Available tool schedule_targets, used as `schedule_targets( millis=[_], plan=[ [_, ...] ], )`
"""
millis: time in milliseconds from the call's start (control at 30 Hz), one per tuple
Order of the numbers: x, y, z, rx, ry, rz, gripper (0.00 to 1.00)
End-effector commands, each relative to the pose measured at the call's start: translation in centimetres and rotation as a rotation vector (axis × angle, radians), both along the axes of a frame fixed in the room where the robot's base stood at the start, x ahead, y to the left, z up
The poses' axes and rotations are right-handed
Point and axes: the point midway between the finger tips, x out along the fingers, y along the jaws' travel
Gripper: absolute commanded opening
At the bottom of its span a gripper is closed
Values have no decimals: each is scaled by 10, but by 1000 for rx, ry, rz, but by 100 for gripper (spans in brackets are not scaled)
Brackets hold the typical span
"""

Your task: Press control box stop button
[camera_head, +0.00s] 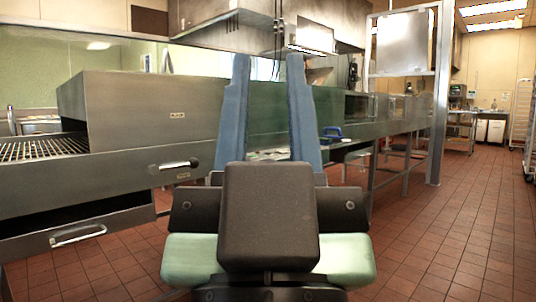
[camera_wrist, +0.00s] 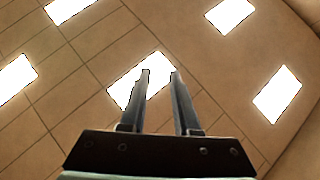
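My gripper (camera_head: 268,62) stands in front of the camera with its two blue-grey fingers pointing up. The fingers are apart with nothing between them. In the wrist view my gripper (camera_wrist: 159,75) points at the ceiling, also empty. No stop button can be made out. My gripper and arm hide part of the middle of the scene.
A long steel conveyor machine (camera_head: 150,112) with drawer handles runs across the left and middle. A steel post (camera_head: 440,95) and a hanging panel (camera_head: 403,43) stand at right. A blue object (camera_head: 331,134) lies on the counter. The red tiled floor (camera_head: 455,215) is clear at right.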

Motion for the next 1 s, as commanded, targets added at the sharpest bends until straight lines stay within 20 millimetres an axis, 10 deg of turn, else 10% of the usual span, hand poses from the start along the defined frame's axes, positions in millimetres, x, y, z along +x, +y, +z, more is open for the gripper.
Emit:
schedule_targets(
  millis=[167, 1000],
  plan=[
    [0, 0, 0, 0, -1, 0, 0],
    [0, 0, 0, 0, -1, 0, 0]
  ],
)
